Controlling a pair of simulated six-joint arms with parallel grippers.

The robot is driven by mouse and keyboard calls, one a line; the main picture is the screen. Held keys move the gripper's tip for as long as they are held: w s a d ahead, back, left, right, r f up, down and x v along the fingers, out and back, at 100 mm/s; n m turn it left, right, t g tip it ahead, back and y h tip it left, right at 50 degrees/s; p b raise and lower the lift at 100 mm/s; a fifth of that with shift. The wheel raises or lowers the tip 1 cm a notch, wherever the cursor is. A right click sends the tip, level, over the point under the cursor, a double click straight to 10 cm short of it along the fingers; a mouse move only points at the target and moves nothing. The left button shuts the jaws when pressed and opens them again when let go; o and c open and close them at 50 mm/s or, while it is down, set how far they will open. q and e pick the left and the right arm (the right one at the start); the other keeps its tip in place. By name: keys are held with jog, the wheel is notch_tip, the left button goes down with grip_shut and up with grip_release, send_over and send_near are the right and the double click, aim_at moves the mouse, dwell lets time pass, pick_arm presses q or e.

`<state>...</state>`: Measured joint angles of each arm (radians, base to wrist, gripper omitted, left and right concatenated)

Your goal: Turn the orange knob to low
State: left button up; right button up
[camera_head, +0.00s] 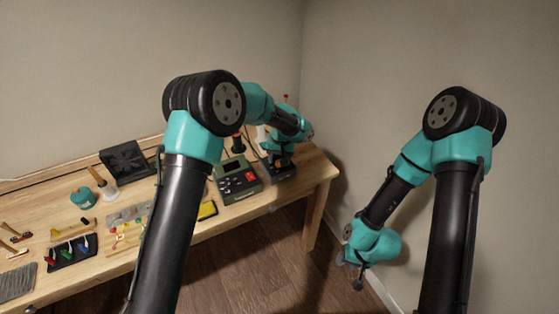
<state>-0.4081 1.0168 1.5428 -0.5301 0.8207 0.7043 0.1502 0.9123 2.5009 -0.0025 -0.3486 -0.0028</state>
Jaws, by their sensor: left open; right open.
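My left arm reaches over the bench to its right end. My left gripper (279,155) is small and partly hidden there by its own wrist, above or beside a black unit (284,173); I cannot tell if they touch. An orange spot shows close to that gripper, but I cannot tell whether it is the orange knob. A green device (237,179) with a dark screen and a red button stands just left of the black unit. The knob's setting is not readable. My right gripper (352,275) is open and empty, hanging low off the bench near the wall.
The wooden bench (326,172) runs along the wall. A black fan unit (125,160), a teal round container (83,197), a yellow item (207,209) and a dark mat with coloured-handled tools (60,254) lie to the left. Floor right of the bench is clear.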

pick_arm(q)
jog(key=shift+f, duration=0.7)
jog(key=shift+c, duration=0.4)
jog(key=c, duration=0.8)
jog(key=shift+c, duration=0.2)
